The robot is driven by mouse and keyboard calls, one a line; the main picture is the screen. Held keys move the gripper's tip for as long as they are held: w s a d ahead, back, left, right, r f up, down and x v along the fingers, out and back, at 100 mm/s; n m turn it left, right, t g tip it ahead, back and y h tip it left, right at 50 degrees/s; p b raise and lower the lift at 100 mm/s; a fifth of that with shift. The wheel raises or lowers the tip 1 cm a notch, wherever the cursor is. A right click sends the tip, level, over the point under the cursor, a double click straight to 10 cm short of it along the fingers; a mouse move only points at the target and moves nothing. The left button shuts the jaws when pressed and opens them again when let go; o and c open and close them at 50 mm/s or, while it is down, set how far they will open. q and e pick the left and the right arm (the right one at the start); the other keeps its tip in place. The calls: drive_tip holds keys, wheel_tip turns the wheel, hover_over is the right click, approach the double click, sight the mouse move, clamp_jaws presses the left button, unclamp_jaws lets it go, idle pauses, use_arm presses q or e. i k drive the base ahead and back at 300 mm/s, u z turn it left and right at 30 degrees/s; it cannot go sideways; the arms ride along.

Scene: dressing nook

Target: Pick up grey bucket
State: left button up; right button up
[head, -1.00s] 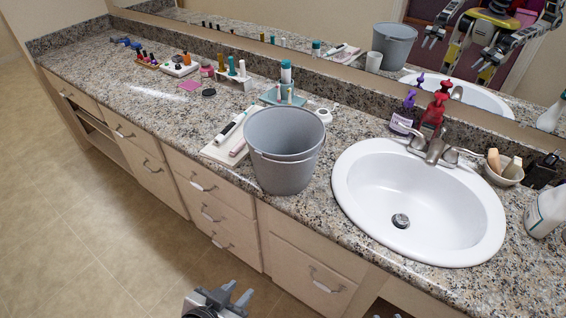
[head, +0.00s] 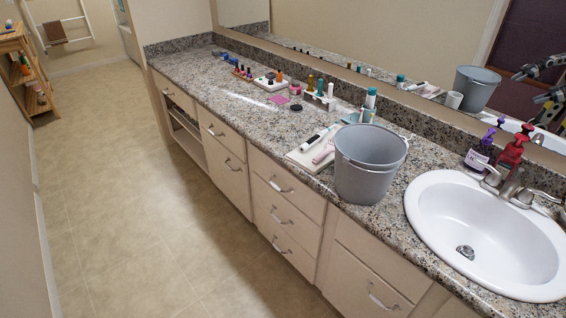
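The grey bucket (head: 366,176) stands upright on the granite counter (head: 232,118), close to its front edge and just left of the sink. Its open top faces up and a thin handle lies against its side near the rim. It looks empty as far as I can see inside. Neither of my grippers shows directly in the head view. Parts of my arm show only in the mirror at the right edge, too cut off to tell a gripper's state.
The white sink (head: 485,232) is right of the bucket, with a faucet (head: 510,187) and red soap bottle (head: 513,148) behind. A white tray (head: 308,157) with hair tools lies left of the bucket. Several small bottles stand farther left. The floor (head: 130,200) before the cabinets is clear.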

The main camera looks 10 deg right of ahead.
sight(380, 151)
drive_tip(key=u, duration=0.65)
drive_tip(key=i, duration=0.9)
drive_tip(key=z, duration=1.8)
